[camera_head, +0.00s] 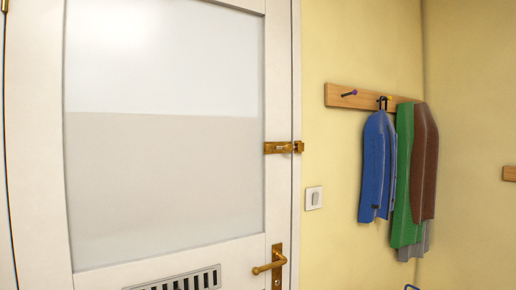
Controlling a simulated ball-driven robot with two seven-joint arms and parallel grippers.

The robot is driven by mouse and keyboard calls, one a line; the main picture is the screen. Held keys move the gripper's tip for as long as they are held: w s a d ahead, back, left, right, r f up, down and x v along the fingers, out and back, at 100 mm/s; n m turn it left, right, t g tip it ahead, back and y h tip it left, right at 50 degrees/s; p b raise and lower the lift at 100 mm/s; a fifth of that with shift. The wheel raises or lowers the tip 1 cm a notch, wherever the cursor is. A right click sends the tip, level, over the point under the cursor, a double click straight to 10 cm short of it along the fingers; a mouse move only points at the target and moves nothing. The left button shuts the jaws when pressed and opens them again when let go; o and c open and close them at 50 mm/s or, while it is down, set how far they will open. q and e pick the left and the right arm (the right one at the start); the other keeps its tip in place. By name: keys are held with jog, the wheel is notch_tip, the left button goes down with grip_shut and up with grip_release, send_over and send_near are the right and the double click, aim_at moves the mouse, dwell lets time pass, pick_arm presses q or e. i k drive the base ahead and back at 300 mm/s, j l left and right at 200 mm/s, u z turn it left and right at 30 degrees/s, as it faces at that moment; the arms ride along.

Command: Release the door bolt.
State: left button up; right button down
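A brass door bolt (281,147) sits on the right edge of a white door (165,257). It bridges from the door's edge to the frame on the right, where a small brass catch (299,147) is fixed. I cannot tell for certain whether the bar is inside the catch. A brass lever handle (269,266) on its tall plate is lower on the same door edge. Neither of my grippers shows in the head view.
The door has a large pale pane (165,130) and a vent grille (182,280). Right of it are a light switch (314,198) and a wooden coat rack (350,97) with blue (376,165), green (404,190) and brown (425,150) garments.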

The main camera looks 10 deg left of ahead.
aim_at(288, 147)
jog(key=i+j+u, duration=0.7)
jog(key=i, duration=0.2)
